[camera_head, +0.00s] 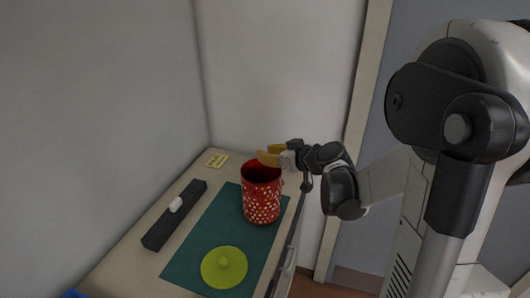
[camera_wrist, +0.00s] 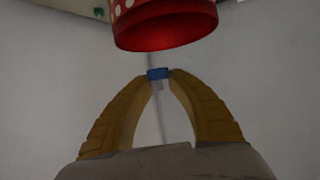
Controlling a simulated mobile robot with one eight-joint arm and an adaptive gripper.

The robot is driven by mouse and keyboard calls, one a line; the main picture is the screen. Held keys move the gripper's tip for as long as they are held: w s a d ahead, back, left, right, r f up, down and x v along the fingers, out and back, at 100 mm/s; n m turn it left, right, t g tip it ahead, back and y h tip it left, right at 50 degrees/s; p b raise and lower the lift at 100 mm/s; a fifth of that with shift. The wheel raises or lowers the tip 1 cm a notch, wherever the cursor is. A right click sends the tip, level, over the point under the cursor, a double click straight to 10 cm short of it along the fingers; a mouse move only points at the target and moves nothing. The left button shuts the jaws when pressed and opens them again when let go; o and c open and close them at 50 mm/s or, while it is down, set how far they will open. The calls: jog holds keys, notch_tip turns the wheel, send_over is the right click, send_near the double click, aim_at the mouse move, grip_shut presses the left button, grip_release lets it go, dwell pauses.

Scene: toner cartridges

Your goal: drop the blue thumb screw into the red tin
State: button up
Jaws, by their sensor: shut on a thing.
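The red tin (camera_head: 262,200), with a pattern of pale dots or holes, stands upright on the green mat. Its rim and red inside also show at the top of the wrist view (camera_wrist: 165,32). My gripper (camera_head: 266,156), with tan fingers, is at the tin's top, by the far side of its rim. In the wrist view its fingertips (camera_wrist: 159,75) are shut on the small blue thumb screw (camera_wrist: 158,73). There the screw appears just below the rim in the picture, apart from it. The screw cannot be made out in the head view.
A yellow-green round lid-like disc (camera_head: 224,267) lies on the green mat (camera_head: 203,238) in front of the tin. A black bar (camera_head: 175,215) with a white piece (camera_head: 176,204) lies to the left. A pale yellow holed piece (camera_head: 217,160) is near the back corner by the walls.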

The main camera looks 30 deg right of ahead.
notch_tip(320, 180, down, 4)
jog(key=shift+r+b, duration=0.2)
jog(key=shift+b, duration=0.85)
jog(key=shift+a, duration=0.1)
jog(key=o, duration=0.8)
jog(key=shift+o, duration=0.2)
jog(key=v, duration=1.2)
